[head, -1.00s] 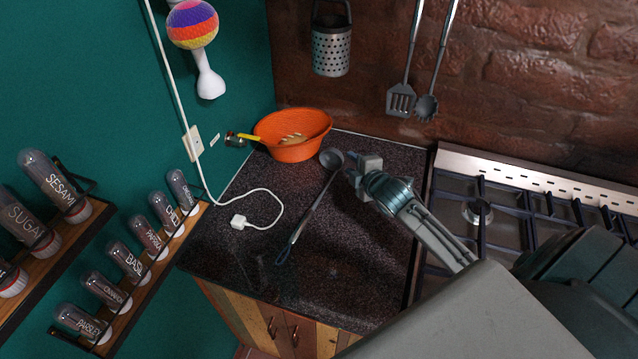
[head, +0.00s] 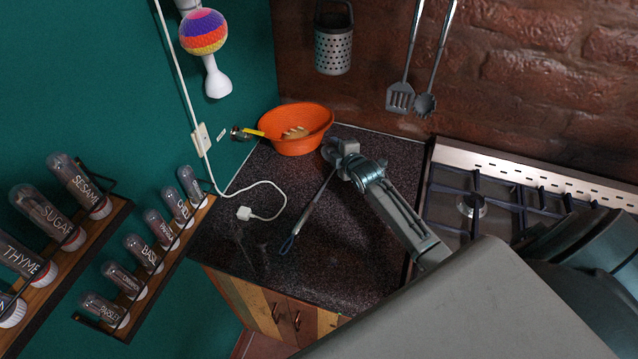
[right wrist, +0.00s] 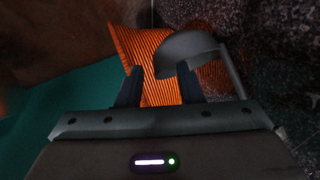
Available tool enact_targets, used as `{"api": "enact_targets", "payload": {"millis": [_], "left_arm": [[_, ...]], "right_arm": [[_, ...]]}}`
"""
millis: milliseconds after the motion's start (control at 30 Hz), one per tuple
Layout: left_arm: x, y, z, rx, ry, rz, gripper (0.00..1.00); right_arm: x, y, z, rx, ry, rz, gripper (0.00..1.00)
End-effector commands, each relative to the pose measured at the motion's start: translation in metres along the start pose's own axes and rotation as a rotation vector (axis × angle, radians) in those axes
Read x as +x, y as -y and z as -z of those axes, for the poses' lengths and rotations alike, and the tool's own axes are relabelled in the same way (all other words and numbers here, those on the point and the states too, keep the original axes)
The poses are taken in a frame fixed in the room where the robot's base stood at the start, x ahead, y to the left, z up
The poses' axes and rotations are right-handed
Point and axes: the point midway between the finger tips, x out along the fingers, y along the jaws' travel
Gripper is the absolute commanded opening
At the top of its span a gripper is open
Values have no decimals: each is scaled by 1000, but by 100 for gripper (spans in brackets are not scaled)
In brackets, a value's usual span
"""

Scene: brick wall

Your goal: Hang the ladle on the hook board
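The grey ladle (head: 314,209) lies on the dark speckled counter, its handle end toward the front and its bowl end by the orange basket. My right gripper (head: 334,147) is at the bowl end and hides most of the bowl in the head view. In the right wrist view the ladle's bowl (right wrist: 186,47) sits at the fingertips, overlapping the right-hand finger, with the handle running down to the right. The fingers (right wrist: 160,82) are apart, and no firm hold shows. The hook board itself is out of frame. My left gripper is not in view.
The orange basket (head: 289,146) stands right behind the gripper. A white cable (head: 262,198) lies left of the ladle. A gas stove (head: 500,212) is at right.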

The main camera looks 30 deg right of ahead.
Motion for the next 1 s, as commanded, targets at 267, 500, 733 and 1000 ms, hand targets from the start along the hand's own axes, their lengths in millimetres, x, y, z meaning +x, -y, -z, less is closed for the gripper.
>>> {"api": "enact_targets", "payload": {"millis": [267,500,733,1000], "left_arm": [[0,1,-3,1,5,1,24],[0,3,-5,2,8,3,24],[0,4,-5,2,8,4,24],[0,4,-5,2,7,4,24]], "right_arm": [[2,1,0,-1,0,0,33],[2,1,0,0,0,1,0],[2,2,0,0,1,3,0],[2,2,-1,0,1,4,0]]}}
